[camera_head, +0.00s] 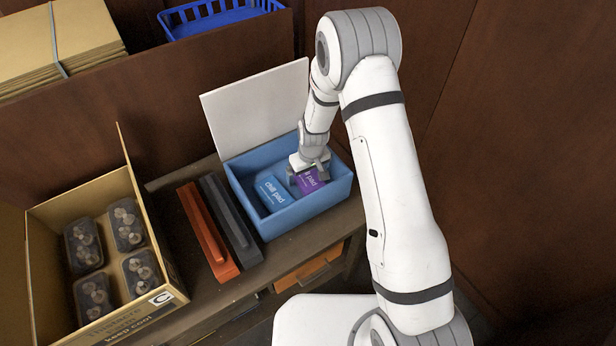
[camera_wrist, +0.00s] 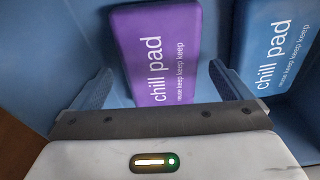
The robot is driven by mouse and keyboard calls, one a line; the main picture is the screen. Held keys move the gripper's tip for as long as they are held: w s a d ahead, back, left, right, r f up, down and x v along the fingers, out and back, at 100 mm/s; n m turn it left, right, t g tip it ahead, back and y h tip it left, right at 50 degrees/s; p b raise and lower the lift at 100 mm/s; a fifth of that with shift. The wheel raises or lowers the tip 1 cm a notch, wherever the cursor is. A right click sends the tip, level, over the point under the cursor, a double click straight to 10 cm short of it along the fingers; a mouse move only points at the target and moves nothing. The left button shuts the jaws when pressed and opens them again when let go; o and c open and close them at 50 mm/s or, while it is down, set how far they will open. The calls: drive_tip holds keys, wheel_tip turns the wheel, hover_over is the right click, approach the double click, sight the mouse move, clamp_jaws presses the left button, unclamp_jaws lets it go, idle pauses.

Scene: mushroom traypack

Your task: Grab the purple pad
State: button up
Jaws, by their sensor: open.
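The purple pad (camera_head: 309,181), with white "chill pad" lettering, lies in the blue bin (camera_head: 315,208) on the right side. In the wrist view the purple pad (camera_wrist: 155,52) lies ahead of my gripper, with its near end between the two fingers. My gripper (camera_head: 308,170) is down inside the bin over the pad, and it hides part of the pad in the head view. In the wrist view my gripper (camera_wrist: 160,90) is open, with a finger on each side of the pad and gaps between. A blue pad (camera_head: 273,192) lies to the left in the head view; it also shows in the wrist view (camera_wrist: 268,45).
The bin's white lid (camera_head: 258,105) stands open behind it. An orange bar (camera_head: 207,232) and a dark grey bar (camera_head: 231,220) lie left of the bin. An open carton (camera_head: 150,215) with several mushroom trays stands further left. A blue basket (camera_head: 215,20) is at the back.

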drive_tip(key=shift+f, duration=0.2)
drive_tip(key=shift+c, duration=0.4)
drive_tip(key=c, duration=1.1)
